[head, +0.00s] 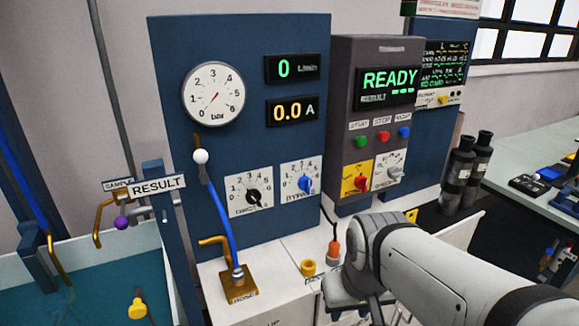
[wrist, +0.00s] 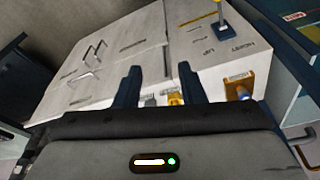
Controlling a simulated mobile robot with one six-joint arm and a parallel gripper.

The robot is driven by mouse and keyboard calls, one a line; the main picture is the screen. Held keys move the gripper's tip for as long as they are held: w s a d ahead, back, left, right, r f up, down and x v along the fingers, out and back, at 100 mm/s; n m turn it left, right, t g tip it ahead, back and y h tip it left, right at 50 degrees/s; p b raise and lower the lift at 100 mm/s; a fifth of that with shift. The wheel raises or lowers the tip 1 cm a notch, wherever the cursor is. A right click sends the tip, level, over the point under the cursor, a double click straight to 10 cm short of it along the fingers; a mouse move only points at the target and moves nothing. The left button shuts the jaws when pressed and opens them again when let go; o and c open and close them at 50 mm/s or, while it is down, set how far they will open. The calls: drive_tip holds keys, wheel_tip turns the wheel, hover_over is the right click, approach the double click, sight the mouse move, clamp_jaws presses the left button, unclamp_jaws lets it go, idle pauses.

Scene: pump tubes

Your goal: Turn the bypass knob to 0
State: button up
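The blue bypass knob (head: 305,184) sits on a white dial plate (head: 291,194) marked with numbers, on the blue panel in the head view. Its pointer is too small to read surely. My gripper (wrist: 160,78) shows in the wrist view with two dark fingers spread apart and nothing held between them. It points at the white cabinet top, low and to the right of the knob in the head view, well away from it. The fingertips are not clear in the head view. The bypass knob is not visible in the wrist view.
A black throttle knob (head: 253,197) is left of the bypass knob. A blue hose (head: 221,205) with a white ball stands before the panel. A control box (head: 380,120) reads READY. The space before the bypass dial looks clear.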

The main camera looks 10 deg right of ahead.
drive_tip(key=shift+o, duration=1)
drive_tip(key=shift+w+a, duration=0.1)
drive_tip(key=shift+w, duration=0.1)
drive_tip(key=shift+o, duration=0.3)
drive_tip(key=w+d+t, duration=0.2)
drive_tip(key=w+t, duration=0.2)
drive_tip(key=w, duration=0.6)
drive_tip(key=w+d+t+h, duration=0.1)
drive_tip(key=w+d+t, duration=0.1)
drive_tip(key=w, duration=0.8)
drive_tip(key=shift+w+d+r+n+t, duration=0.2)
drive_tip(key=shift+d+r+n+t, duration=0.15)
drive_tip(key=shift+t, duration=0.55)
drive_tip(key=n+t+y, duration=0.3)
drive_tip(key=t+y, duration=0.4)
approach(309, 180)
drive_tip(key=x, duration=1.1)
